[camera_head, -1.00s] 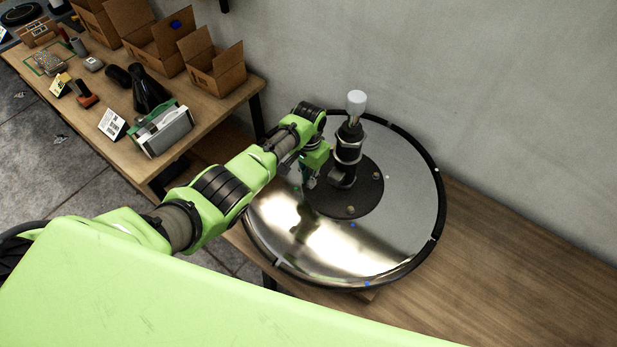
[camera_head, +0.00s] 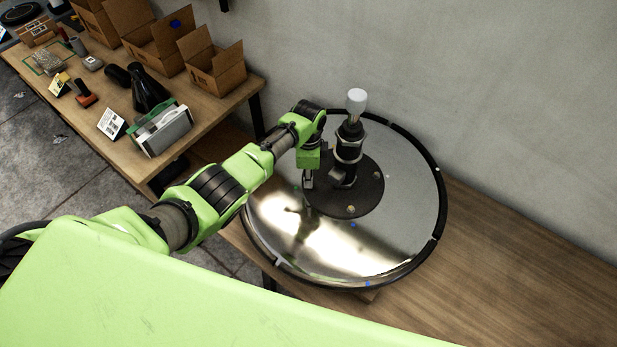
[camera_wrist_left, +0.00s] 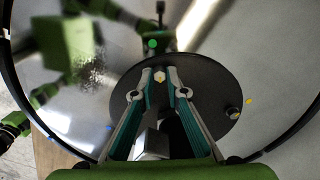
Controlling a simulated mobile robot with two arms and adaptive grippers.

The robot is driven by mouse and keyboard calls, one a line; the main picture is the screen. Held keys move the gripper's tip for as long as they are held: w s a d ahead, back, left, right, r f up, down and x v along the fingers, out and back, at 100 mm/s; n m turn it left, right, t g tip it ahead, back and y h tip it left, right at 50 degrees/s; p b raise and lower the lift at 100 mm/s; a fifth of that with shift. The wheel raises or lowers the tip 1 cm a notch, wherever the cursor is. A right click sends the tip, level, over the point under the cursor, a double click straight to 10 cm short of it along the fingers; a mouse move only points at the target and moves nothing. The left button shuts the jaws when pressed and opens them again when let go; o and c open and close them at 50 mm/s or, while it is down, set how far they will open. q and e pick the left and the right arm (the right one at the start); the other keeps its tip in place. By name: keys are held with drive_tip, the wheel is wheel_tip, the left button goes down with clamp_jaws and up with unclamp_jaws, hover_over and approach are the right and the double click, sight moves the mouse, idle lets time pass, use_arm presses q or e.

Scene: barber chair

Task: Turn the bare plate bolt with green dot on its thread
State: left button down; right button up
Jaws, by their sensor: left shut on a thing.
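My left gripper (camera_head: 308,184) points down at the left edge of the dark round plate (camera_head: 372,197) at the foot of the chair column. In the left wrist view its two fingertips (camera_wrist_left: 160,78) are closed around a pale hex bolt head (camera_wrist_left: 160,76) on the dark plate (camera_wrist_left: 205,75). A green dot (camera_wrist_left: 152,43) lies on the shiny base just beyond this bolt. In the head view the gripper hides the bolt. My right gripper is not in view.
The upright column (camera_head: 349,150) with its white top (camera_head: 356,102) stands close beside the gripper. Another bolt (camera_head: 350,210) sits on the plate's front, near a blue dot (camera_head: 353,225). Cardboard boxes (camera_head: 213,66) and tools stand on the left table (camera_head: 90,118).

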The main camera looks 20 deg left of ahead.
use_arm(q)
drive_tip(key=m+b, duration=0.1)
drive_tip(key=m, duration=0.4)
drive_tip(key=shift+m, duration=0.3)
drive_tip(key=m+b, duration=0.1)
drive_tip(key=m, duration=0.4)
drive_tip(key=m+b, duration=0.2)
drive_tip(key=m, duration=0.3)
drive_tip(key=shift+m, duration=0.4)
drive_tip(key=m+b, duration=0.2)
drive_tip(key=m, duration=0.2)
drive_tip(key=shift+f+m, duration=0.1)
drive_tip(key=shift+m, duration=0.2)
drive_tip(key=shift+m+b, duration=0.5)
drive_tip(key=shift+b, duration=0.1)
drive_tip(key=m+b, duration=0.5)
drive_tip(key=b, duration=0.7)
drive_tip(key=shift+w+f, duration=0.1)
drive_tip(key=shift+f, duration=0.05)
drive_tip(key=shift+r+b, duration=0.2)
drive_tip(key=shift+b, duration=0.55)
drive_tip(key=shift+r+m, duration=0.1)
drive_tip(key=shift+m, duration=0.2)
